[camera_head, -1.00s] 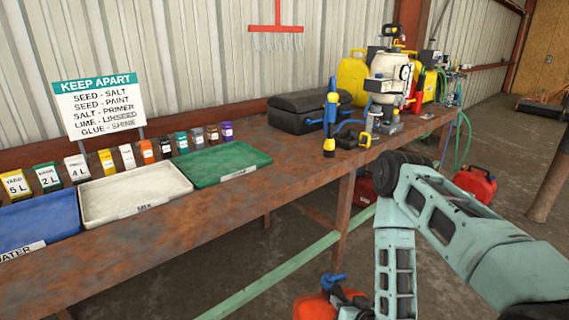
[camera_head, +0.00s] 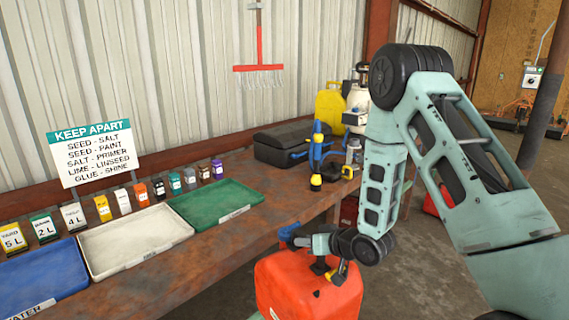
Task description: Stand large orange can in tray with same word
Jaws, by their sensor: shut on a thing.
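A large orange-red can (camera_head: 308,290) with a blue cap hangs in front of the bench, its lower part cut off by the picture edge. My gripper (camera_head: 336,268) is shut on the can's top, at its handle. No word on the can is visible. Three trays stand in a row on the bench: a blue tray (camera_head: 50,276) labelled "WATER", a cream tray (camera_head: 135,240) and a green tray (camera_head: 214,203). The labels on the cream and green trays are too small to read surely. The trays look empty.
A "KEEP APART" sign (camera_head: 93,152) stands behind several small labelled containers (camera_head: 102,207) at the trays' back edge. A black case (camera_head: 284,142), a blue-yellow tool (camera_head: 317,155) and a yellow can (camera_head: 330,110) are farther along the bench. Another red can (camera_head: 436,203) is on the floor.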

